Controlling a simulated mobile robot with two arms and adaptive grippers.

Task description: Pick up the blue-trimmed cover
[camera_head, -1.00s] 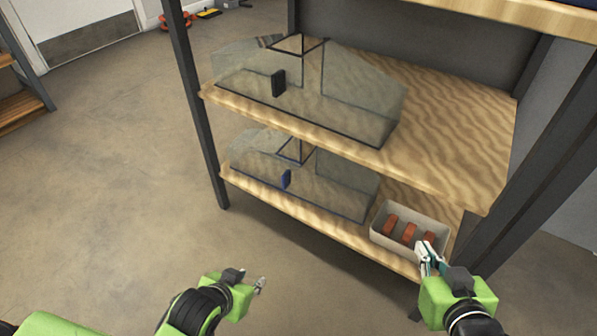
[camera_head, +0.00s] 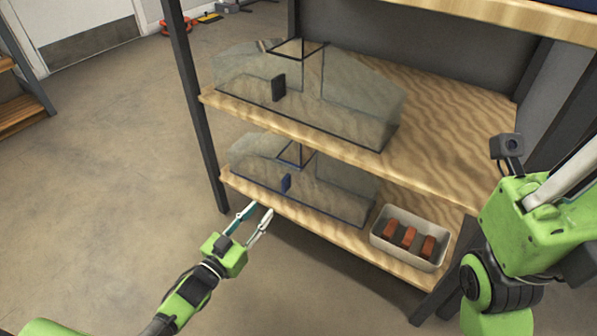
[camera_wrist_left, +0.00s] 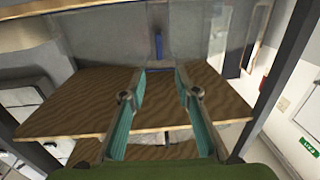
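The blue-trimmed cover (camera_head: 335,188) is a clear, house-shaped case with blue lower edges and a blue handle (camera_head: 286,183) on its front. It stands on the lower shelf (camera_head: 300,217). My left gripper (camera_head: 259,208) is open and empty at the shelf's front edge, below and left of the handle. In the left wrist view the fingers (camera_wrist_left: 160,72) are apart and point toward the blue handle (camera_wrist_left: 158,45), with nothing between them.
A similar black-trimmed cover (camera_head: 310,100) stands on the shelf above. A pale bin (camera_head: 405,262) with reddish-brown blocks sits right of the blue-trimmed cover. A dark post (camera_head: 190,100) bounds the rack at left. The floor in front is clear.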

